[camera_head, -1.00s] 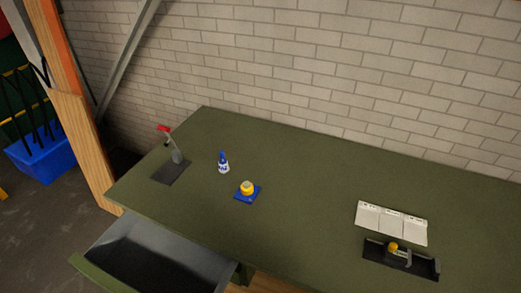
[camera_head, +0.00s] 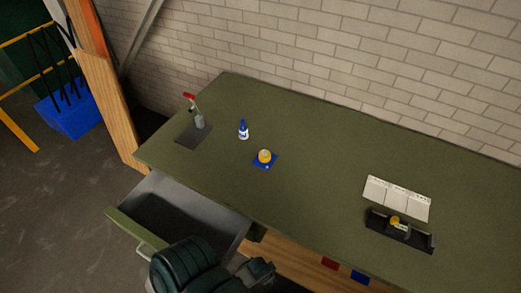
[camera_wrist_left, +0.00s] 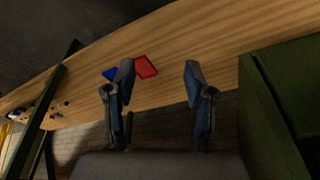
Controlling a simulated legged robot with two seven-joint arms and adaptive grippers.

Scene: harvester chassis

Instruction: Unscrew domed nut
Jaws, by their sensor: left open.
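No part is plainly a domed nut at this size. A yellow rounded piece (camera_head: 264,155) sits on a small blue square base (camera_head: 259,163) near the middle of the green bench. A grey device with a red-tipped lever (camera_head: 199,121) stands on a dark plate at the bench's far left. My left gripper (camera_wrist_left: 160,75) is open and empty in the left wrist view, with its two fingers apart above a wooden surface. My dark arm shows at the bottom of the head view, in front of the bench and away from the yellow piece. My right gripper is out of view.
A blue-and-white bottle (camera_head: 243,130) stands left of the yellow piece. An open drawer (camera_head: 185,215) juts out at front left. A white panel (camera_head: 398,198) and a dark tray (camera_head: 400,231) lie at the right. Red (camera_wrist_left: 145,67) and blue (camera_wrist_left: 109,74) pieces lie on the wooden surface.

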